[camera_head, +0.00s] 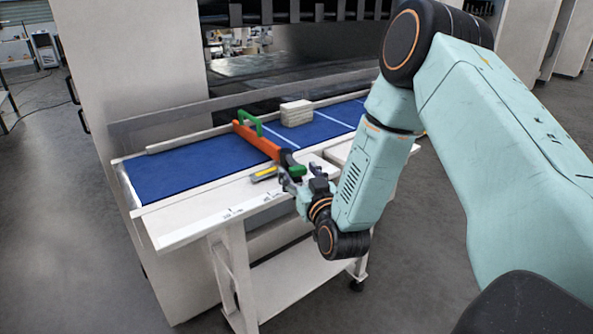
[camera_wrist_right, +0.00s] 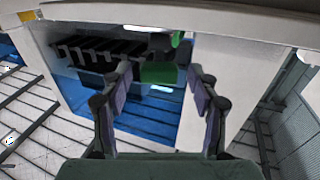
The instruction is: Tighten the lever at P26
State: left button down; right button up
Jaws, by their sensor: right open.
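An orange bar (camera_head: 258,138) lies across the blue bed (camera_head: 185,167), with a green arched handle (camera_head: 250,122) at its far end. A small green part (camera_head: 298,171), perhaps the lever, is at its near end, by the front ledge. My right gripper (camera_head: 288,180) is open at this near end. In the right wrist view the green part (camera_wrist_right: 158,73) shows between the fingertips of the right gripper (camera_wrist_right: 160,82), with a gap on each side. I cannot tell its depth from the fingers. No P26 mark is readable. My left gripper is not in view.
A yellow and grey tool (camera_head: 264,174) lies on the white front ledge (camera_head: 190,228), just left of my right gripper. The machine's side panel (camera_head: 135,75) rises at the left. The ledge's left part is clear.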

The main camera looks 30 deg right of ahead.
jog(key=shift+w+d+f, duration=0.15)
jog(key=shift+w+d, duration=0.05)
jog(key=shift+w, duration=0.3)
jog(key=shift+w+d+f, duration=0.15)
jog(key=shift+w+d, duration=0.05)
jog(key=shift+w, duration=0.3)
jog(key=shift+s+a+r, duration=0.3)
jog(key=shift+s+r, duration=0.1)
jog(key=shift+s, duration=0.05)
jog(key=shift+c, duration=0.5)
jog(key=shift+w+d+f, duration=0.25)
jog(key=shift+w+f, duration=0.1)
jog(key=shift+w, duration=0.05)
jog(key=c, duration=0.6)
jog(key=shift+s+a+r, duration=0.1)
jog(key=shift+r, duration=0.05)
grip_shut()
